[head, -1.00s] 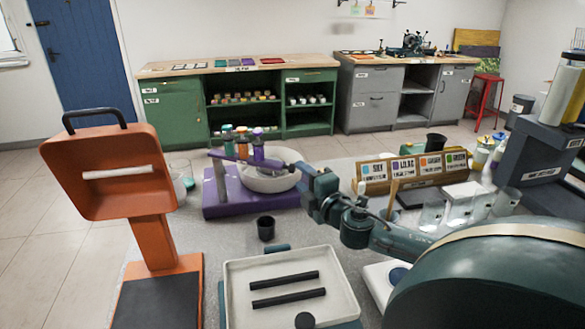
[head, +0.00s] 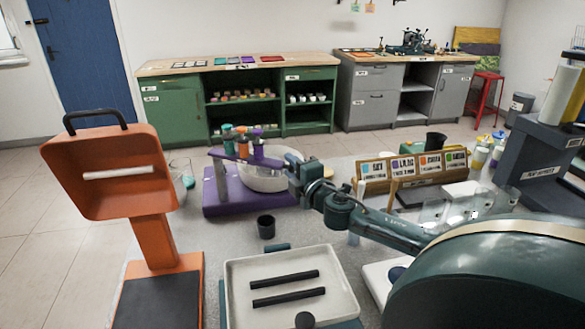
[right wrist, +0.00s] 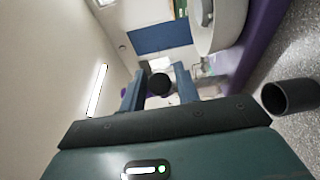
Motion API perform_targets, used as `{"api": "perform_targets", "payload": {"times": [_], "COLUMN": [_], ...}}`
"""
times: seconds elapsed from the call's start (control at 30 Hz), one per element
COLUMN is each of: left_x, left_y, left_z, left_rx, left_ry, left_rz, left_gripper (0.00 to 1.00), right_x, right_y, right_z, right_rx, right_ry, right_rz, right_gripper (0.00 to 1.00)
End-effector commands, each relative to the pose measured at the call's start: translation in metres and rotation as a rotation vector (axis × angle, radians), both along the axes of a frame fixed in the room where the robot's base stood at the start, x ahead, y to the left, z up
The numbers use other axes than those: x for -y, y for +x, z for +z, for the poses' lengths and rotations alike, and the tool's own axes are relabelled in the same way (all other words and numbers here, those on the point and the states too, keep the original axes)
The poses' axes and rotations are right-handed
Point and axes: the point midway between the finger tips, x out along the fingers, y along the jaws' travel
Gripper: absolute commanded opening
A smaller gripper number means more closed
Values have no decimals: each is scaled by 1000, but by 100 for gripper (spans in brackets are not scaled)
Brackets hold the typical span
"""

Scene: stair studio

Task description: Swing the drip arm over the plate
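The drip arm (head: 230,154) is a purple bar on a grey post (head: 220,180), with several small coloured bottles on it. It stands on a purple base (head: 225,205) and reaches right across a white round bowl (head: 265,182). No separate plate can be told apart inside the bowl. My right gripper (head: 291,172) is at the bowl's right rim, by the arm's free end. In the right wrist view, its two blue fingers (right wrist: 160,84) are apart, with a dark round knob (right wrist: 160,85) between them. Whether they touch it is unclear. My left gripper is not in view.
A dark cup (head: 266,227) stands in front of the purple base. A white tray (head: 345,262) with two black bars lies nearer. An orange stand (head: 150,235) is at left. A labelled rack (head: 372,183) stands right of the bowl, behind my right arm.

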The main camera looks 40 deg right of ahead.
Motion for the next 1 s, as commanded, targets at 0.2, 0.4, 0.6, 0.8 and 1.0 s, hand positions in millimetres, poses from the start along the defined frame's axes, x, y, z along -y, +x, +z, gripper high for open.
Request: {"api": "perform_targets", "payload": {"times": [0.2, 0.4, 0.6, 0.8, 1.0], "left_x": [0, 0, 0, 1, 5], "left_y": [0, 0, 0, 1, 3], "left_z": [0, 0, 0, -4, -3], "left_rx": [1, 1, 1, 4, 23], "left_ry": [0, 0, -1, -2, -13], "left_rz": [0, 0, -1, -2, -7], "left_gripper": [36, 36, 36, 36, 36], "right_x": [0, 0, 0, 18, 54], "right_y": [0, 0, 0, 10, 38], "right_z": [0, 0, 0, -1, 0], "right_rx": [0, 0, 0, 2, 6], "right_ry": [0, 0, 0, 0, 2], "right_rz": [0, 0, 0, -5, -7], "right_gripper": [13, 0, 0, 0, 0]}}
